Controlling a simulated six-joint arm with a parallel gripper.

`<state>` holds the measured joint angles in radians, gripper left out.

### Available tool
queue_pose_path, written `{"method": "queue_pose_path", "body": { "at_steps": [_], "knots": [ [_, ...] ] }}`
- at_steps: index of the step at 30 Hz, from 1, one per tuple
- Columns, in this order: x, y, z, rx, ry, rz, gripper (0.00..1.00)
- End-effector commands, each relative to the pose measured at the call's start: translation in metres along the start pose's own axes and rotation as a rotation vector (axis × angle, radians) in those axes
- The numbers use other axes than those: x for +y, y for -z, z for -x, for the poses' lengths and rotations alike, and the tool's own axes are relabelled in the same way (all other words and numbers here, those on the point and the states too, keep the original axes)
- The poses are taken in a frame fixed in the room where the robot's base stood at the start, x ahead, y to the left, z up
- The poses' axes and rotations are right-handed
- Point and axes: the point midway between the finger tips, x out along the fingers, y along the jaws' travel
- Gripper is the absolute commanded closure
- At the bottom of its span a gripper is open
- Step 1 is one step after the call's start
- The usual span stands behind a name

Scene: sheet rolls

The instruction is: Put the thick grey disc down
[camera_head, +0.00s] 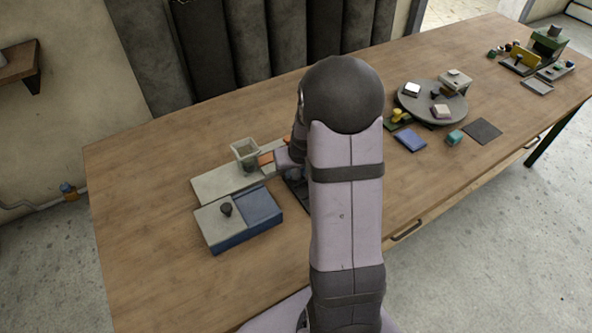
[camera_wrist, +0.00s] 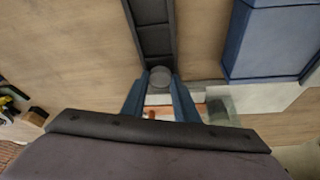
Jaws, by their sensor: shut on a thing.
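My gripper (camera_wrist: 160,88) shows in the wrist view as two blue fingers, shut on the thick grey disc (camera_wrist: 160,75). The disc is between the fingertips, at the near end of a long dark tray (camera_wrist: 152,12) split into compartments. I cannot tell whether the disc touches the tray or is just above it. In the head view my arm hides the disc and most of the gripper; a part of the dark tray (camera_head: 297,196) shows beside the arm.
A blue and grey box (camera_head: 262,206) with a dark knob (camera_head: 226,209) stands left of the tray. A square hopper (camera_head: 244,150) stands behind it, near an orange piece (camera_head: 265,158). A round grey stand (camera_head: 425,110) holds several objects farther right. The table's left end is clear.

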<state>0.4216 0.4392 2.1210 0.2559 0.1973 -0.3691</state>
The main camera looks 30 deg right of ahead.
Motion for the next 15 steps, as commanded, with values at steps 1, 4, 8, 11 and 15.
{"method": "queue_pose_path", "body": {
  "at_steps": [1,4,8,11,15],
  "knots": [
    [0.0,0.0002,-0.0002,0.001,0.0,0.0,0.97],
    [0.0001,0.0005,0.0003,0.002,0.0,0.0,0.97],
    [0.0001,0.0001,-0.0008,0.002,0.0,0.0,0.97],
    [0.0001,-0.0011,-0.0039,0.002,0.0,0.0,0.97],
    [0.0001,-0.0024,-0.0073,0.002,0.0,0.0,0.97]
  ]
}}
